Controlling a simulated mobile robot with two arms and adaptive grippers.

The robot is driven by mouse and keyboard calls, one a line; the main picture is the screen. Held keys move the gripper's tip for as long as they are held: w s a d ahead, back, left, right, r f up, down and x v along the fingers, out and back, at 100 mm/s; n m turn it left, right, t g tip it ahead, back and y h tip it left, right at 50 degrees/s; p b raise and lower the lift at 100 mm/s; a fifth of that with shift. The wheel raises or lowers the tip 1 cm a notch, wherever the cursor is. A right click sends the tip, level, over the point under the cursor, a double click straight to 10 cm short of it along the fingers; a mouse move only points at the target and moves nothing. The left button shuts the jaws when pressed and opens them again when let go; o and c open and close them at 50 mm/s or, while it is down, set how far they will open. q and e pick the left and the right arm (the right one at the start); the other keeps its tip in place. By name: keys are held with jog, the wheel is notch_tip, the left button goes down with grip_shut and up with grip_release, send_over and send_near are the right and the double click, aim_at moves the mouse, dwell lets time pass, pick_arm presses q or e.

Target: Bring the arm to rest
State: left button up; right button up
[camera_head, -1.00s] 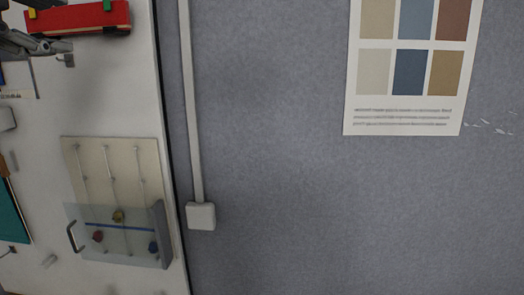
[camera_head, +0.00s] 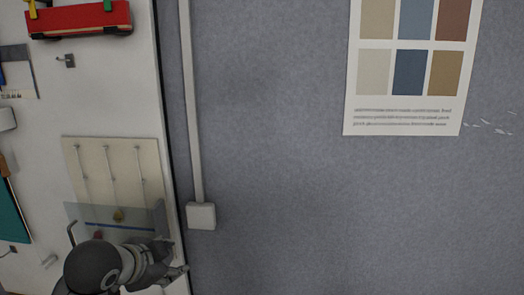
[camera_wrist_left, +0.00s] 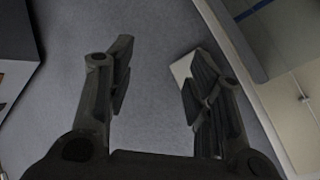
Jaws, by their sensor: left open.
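My left gripper (camera_head: 176,255) is at the lower left of the head view, in front of the lower right corner of a beige board with thin rods (camera_head: 125,165). In the left wrist view the left gripper (camera_wrist_left: 158,72) has its two dark fingers spread, with nothing between them. My left arm hides part of the clear panel (camera_head: 85,212) with a blue stripe at the board's lower end. Whether the gripper touches the board cannot be told. My right gripper is in neither view.
A teal item (camera_head: 12,212) is at the left edge. A white conduit ends in a white box (camera_head: 201,215) just right of the gripper. A colour-swatch poster (camera_head: 408,65) is on the grey surface, otherwise mostly bare.

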pick_arm(q)
jog(key=s+d+f+n+g, duration=0.1)
jog(key=s+f+n, duration=0.1)
jog(key=s+f, duration=0.5)
jog(key=s+f+n+g, duration=0.2)
jog(key=s+f, duration=0.3)
jog(key=f, duration=0.4)
jog(key=s+a+f+n+g+y, duration=0.1)
jog(key=s+f+n+g, duration=0.15)
jog(key=s+f, duration=0.45)
jog(key=s+f+n+g+y, duration=0.1)
jog(key=s+f+n, duration=0.2)
jog(key=s, duration=0.7)
notch_tip(320, 180, down, 36)
jog(key=s+b, duration=0.3)
jog(key=b, duration=0.5)
jog(key=s+a+f+g+b, duration=0.1)
jog(key=s+f+b, duration=0.2)
jog(key=s+f, duration=0.4)
jog(key=s+a+f+g+b, duration=0.1)
jog(key=s+a+f+b, duration=0.1)
jog(key=s+f, duration=0.6)
notch_tip(320, 180, down, 6)
jog(key=shift+s+r+m+b, duration=0.15)
jog(key=shift+s+m+b, duration=0.2)
jog(key=shift+b, duration=0.45)
jog(key=shift+a, duration=0.1)
